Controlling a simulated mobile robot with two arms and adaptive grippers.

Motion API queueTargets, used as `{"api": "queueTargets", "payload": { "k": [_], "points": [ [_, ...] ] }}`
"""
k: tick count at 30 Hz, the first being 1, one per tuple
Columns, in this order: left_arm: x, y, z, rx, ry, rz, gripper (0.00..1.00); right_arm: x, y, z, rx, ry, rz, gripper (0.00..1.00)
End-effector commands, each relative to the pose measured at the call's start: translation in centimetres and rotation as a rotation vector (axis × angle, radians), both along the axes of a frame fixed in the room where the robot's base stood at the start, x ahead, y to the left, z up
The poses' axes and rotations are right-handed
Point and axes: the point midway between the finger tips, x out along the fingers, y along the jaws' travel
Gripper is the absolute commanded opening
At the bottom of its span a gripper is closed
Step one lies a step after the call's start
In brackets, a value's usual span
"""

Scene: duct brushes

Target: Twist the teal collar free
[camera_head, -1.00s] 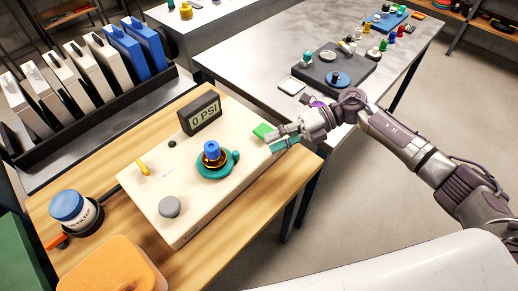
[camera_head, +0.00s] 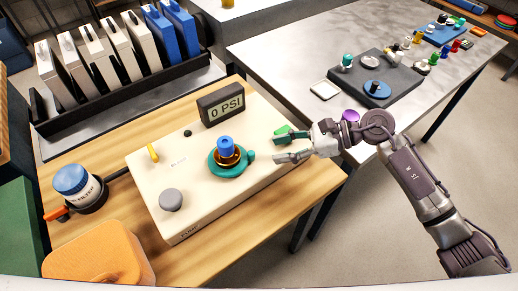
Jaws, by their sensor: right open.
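The teal collar (camera_head: 231,167) is a ring with a side knob. It sits around a brass-coloured fitting with a blue top (camera_head: 226,147) on the cream pump box (camera_head: 184,219). The box lies on the wooden table. My right gripper (camera_head: 277,149) is open and empty. Its fingers are over the right side of the box, to the right of the collar and apart from it. A green part (camera_head: 283,129) shows just behind the fingers, partly hidden. My left gripper is not in view.
The display (camera_head: 221,107) reads 0 PSI. A yellow lever (camera_head: 153,152) and grey knob (camera_head: 171,199) stand on the box. A blue-capped jar (camera_head: 77,186) and an orange block (camera_head: 99,256) are at left. A dark tray (camera_head: 372,78) lies on the metal table.

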Motion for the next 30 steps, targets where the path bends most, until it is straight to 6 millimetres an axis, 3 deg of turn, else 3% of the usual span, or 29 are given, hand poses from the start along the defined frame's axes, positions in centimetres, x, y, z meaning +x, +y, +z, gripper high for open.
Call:
{"api": "queueTargets", "payload": {
  "k": [3, 9, 22, 30],
  "points": [
    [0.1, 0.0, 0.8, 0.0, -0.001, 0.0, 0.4, 0.0, 2.4, -0.7, 0.004, 0.003, 0.001, 0.45],
    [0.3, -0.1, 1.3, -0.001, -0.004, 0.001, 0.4, 0.1, 5.0, -1.9, 0.003, 0.002, 0.0, 0.45],
    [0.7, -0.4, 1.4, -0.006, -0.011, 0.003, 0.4, 0.2, 5.9, -2.5, 0.0, 0.001, 0.001, 0.45],
    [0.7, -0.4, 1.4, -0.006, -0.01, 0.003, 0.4, 0.2, 5.8, -2.4, 0.0, 0.001, 0.001, 0.02]
  ]
}}
